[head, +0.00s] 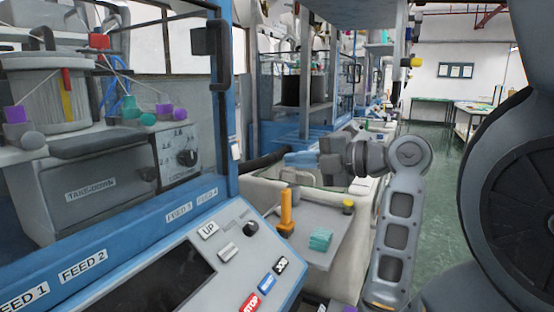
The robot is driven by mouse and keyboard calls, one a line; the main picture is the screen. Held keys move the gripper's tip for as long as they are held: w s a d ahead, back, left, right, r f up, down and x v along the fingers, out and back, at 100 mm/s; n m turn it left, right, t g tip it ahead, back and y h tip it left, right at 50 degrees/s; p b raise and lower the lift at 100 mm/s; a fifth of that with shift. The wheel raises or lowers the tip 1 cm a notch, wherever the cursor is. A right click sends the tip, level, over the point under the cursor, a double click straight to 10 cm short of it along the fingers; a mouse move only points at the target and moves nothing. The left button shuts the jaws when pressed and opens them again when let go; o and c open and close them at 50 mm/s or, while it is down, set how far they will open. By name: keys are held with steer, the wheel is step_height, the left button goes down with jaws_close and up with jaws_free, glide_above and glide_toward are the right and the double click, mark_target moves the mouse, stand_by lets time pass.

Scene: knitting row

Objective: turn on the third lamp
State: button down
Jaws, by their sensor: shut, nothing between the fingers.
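No lamp can be made out for certain in the head view. The blue machine rail carries the labels FEED 1 (24,298), FEED 2 (83,266), FEED 3 (179,214) and FEED 4 (207,194). Below it is a tilted grey control panel (205,240) with a dark screen, a label UP, a small lever, a black knob (251,228) and JOG, RESET and STOP buttons. My gripper (292,158) points left at the end of my grey arm, beyond the panel and apart from it. It looks shut and empty; its fingertips are small in the picture.
A grey tray (325,256) right of the panel holds an orange upright tool (286,212), a teal stack (320,240) and a yellow-capped item (347,208). A blue machine post (224,100) stands at left. Green floor (440,150) is open behind my arm.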

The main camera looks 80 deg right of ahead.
mark_target(236, 160)
steer(key=p+x, duration=0.2)
steer(key=x, duration=1)
steer(key=shift+w, duration=0.1)
steer(key=shift+w+f, duration=0.1)
steer(key=shift+w, duration=0.15)
steer(key=shift+w+f+b, duration=0.15)
steer(key=shift+f+b, duration=0.2)
steer(key=shift+b, duration=0.5)
steer(key=shift+r+t, duration=0.3)
steer(key=shift+f, duration=0.1)
